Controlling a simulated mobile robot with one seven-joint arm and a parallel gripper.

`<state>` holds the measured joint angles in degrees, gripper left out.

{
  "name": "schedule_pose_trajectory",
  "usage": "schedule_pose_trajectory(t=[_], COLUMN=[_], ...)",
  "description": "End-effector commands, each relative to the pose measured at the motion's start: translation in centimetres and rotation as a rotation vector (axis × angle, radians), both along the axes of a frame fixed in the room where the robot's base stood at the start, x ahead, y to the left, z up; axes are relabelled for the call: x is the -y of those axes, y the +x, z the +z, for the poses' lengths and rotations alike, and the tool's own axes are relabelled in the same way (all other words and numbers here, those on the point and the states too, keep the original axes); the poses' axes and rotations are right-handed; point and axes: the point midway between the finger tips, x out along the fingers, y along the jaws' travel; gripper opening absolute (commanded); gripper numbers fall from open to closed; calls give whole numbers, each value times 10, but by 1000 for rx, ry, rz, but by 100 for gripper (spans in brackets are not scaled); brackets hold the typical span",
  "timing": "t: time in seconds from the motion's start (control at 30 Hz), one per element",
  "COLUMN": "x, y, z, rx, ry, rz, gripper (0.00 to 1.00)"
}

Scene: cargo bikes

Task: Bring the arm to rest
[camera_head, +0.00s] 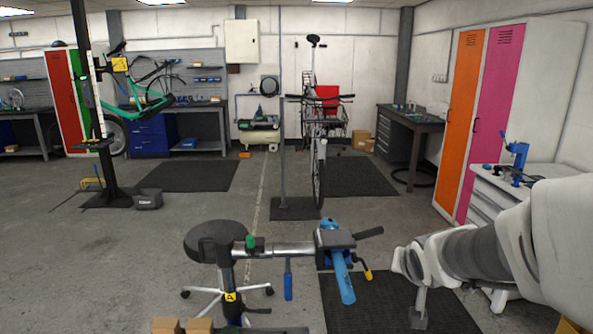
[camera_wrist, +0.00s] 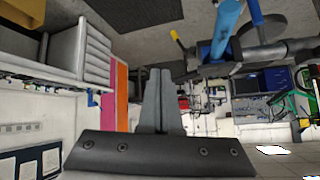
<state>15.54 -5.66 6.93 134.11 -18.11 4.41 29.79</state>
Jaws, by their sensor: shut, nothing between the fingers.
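My gripper (camera_wrist: 158,100) shows in the wrist view as two grey fingers close together, shut with nothing between them. My white and grey arm reaches in from the right edge of the head view; I cannot make out the fingers there. The arm's end is to the right of a bike repair stand (camera_head: 275,249) in the foreground, apart from it in the picture.
A round stool (camera_head: 213,236) stands behind the repair stand. A white drawer cabinet (camera_head: 500,200) with a blue vise (camera_head: 516,155) is at right, near my arm. Orange and pink lockers (camera_head: 492,110) stand behind it. The middle floor is open, with dark mats (camera_head: 190,175).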

Motion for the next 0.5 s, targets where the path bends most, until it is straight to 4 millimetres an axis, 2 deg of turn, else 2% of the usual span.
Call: schedule_pose_trajectory(t=[0.03,0.2,0.4,0.5], x=[-8,-32,-55,-63], y=[-16,-76,-150,-180], z=[16,41,58,62], rx=[-23,-135,-250,-290], ry=[-21,-58,-70,-71], rz=[14,72,181,238], gripper=[0,0,0,0])
